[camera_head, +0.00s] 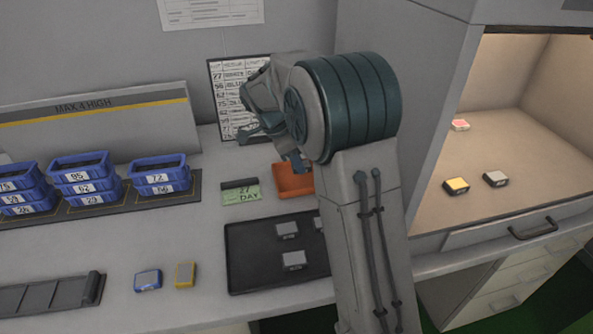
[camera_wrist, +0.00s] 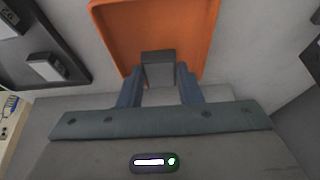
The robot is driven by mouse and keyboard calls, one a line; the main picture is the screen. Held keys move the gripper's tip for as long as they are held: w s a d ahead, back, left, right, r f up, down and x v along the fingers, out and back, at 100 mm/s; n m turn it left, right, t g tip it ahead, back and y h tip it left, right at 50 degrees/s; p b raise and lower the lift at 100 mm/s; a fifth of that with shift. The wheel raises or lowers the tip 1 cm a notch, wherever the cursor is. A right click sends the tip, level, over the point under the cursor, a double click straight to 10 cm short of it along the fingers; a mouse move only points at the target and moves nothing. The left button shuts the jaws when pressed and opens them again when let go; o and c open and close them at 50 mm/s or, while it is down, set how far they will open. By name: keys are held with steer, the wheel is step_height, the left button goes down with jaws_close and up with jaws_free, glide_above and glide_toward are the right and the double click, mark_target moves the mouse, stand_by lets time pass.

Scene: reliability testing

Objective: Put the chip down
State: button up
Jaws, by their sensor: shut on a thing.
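My gripper (camera_wrist: 160,88) is shut on a dark grey chip (camera_wrist: 158,69), which sits between its two blue-grey fingers in the wrist view. Past the chip is an orange tray (camera_wrist: 205,40), and the chip overlaps the tray's near edge in that view. I cannot tell whether the chip touches the tray. In the head view my arm hides part of the orange tray (camera_head: 291,181), and my gripper (camera_head: 270,150) is above and to the left of it. The held chip cannot be made out there.
A black tray (camera_head: 262,272) with several grey chips lies in front of the orange tray. Blue stacked bins (camera_head: 88,180) stand at left. A blue chip (camera_head: 148,280) and a yellow chip (camera_head: 185,275) lie on the bench. A lit chamber (camera_head: 530,130) at right holds more chips.

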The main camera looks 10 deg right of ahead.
step_height(320, 180, down, 3)
steer(key=shift+f, duration=0.15)
steer(key=shift+f+b, duration=0.15)
steer(key=shift+b, duration=0.15)
steer(key=o, duration=0.9)
steer(key=shift+o, duration=0.2)
